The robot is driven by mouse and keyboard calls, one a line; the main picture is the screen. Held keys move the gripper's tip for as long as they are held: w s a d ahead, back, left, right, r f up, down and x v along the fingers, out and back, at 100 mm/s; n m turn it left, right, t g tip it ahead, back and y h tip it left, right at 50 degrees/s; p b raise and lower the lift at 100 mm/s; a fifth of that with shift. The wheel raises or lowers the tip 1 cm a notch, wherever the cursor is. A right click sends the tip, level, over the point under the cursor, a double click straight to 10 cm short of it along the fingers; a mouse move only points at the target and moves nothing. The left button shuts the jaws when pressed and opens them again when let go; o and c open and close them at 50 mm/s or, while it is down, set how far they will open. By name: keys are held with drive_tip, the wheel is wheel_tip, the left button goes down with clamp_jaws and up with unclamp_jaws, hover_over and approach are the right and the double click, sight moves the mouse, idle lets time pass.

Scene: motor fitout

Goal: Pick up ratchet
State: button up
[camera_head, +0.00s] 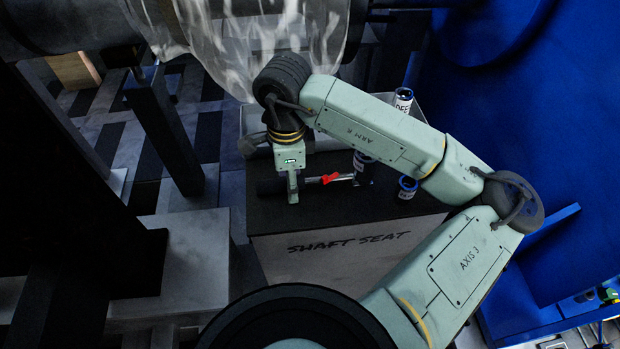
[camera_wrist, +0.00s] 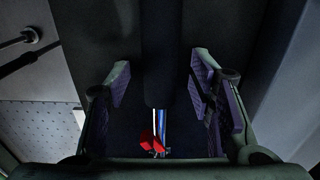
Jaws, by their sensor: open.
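The ratchet has a dark handle (camera_head: 270,186), a silver shaft and a red part (camera_head: 331,178). It lies across the dark top of the box marked "SHAFT SEAT" (camera_head: 348,242). In the wrist view its dark handle (camera_wrist: 161,50) runs down the middle, with the red part (camera_wrist: 148,140) and silver shaft near the bottom. My gripper (camera_head: 293,194) is above the ratchet, pointing down over the handle side. In the wrist view my gripper (camera_wrist: 159,80) is open, with one finger on each side of the handle. I cannot tell how far below the fingertips the handle lies.
A grey tray (camera_head: 423,112) is behind the box top. Translucent sheeting (camera_head: 285,45) hangs behind my wrist. A large blue structure (camera_head: 540,130) stands at right.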

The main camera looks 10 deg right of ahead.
clamp_jaws()
idle(0.4)
drive_tip(key=shift+r, duration=0.1)
